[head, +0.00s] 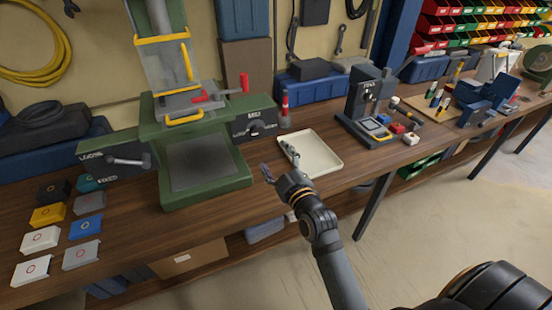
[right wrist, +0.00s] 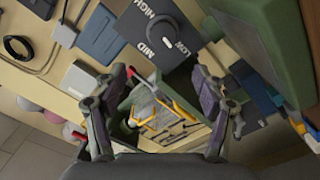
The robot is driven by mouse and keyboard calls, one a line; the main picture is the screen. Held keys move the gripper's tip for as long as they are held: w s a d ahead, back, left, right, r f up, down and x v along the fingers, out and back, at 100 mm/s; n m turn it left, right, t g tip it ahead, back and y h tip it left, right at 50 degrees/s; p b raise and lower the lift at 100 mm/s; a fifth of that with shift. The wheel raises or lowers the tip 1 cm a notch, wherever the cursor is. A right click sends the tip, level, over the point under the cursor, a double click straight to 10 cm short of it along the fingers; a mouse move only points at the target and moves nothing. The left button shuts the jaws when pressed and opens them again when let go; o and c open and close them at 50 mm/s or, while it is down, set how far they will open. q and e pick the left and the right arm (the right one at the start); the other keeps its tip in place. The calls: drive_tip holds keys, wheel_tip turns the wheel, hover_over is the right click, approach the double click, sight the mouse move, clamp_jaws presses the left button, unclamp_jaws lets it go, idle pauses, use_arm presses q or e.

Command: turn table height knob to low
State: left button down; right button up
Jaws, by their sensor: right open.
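The table height knob (head: 254,132) is on the dark panel at the right of the green machine (head: 150,143), under a MID label. In the right wrist view the panel (right wrist: 135,40) reads HIGH, MID and LOW, with a pale knob mark (right wrist: 168,44) between MID and LOW. I cannot tell surely which label it points to. My right gripper (head: 279,164) is open, in front of and below the panel, apart from the knob. Its two spread fingers frame the right wrist view (right wrist: 163,105), with nothing between them. My left gripper is out of view.
A white tray (head: 322,160) lies close to my right gripper. A red-topped post (head: 285,105) stands right of the panel. A lever (head: 130,161) sits on the machine's left panel. Several colored boxes (head: 85,227) fill the left bench. A black machine (head: 368,95) stands farther right.

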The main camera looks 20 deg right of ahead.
sight(259, 134)
drive_tip(key=w+m+b, duration=0.1)
drive_tip(key=w+m, duration=0.1)
drive_tip(key=w, duration=0.2)
drive_tip(key=w+m, duration=0.3)
drive_tip(key=w, duration=0.1)
drive_tip(key=w+m+b, duration=0.1)
drive_tip(key=w+m, duration=0.1)
drive_tip(key=w, duration=0.3)
drive_tip(key=shift+a+f+m+b, duration=0.2)
drive_tip(key=shift+f+m+b, duration=0.1)
drive_tip(key=shift+f+m, duration=0.1)
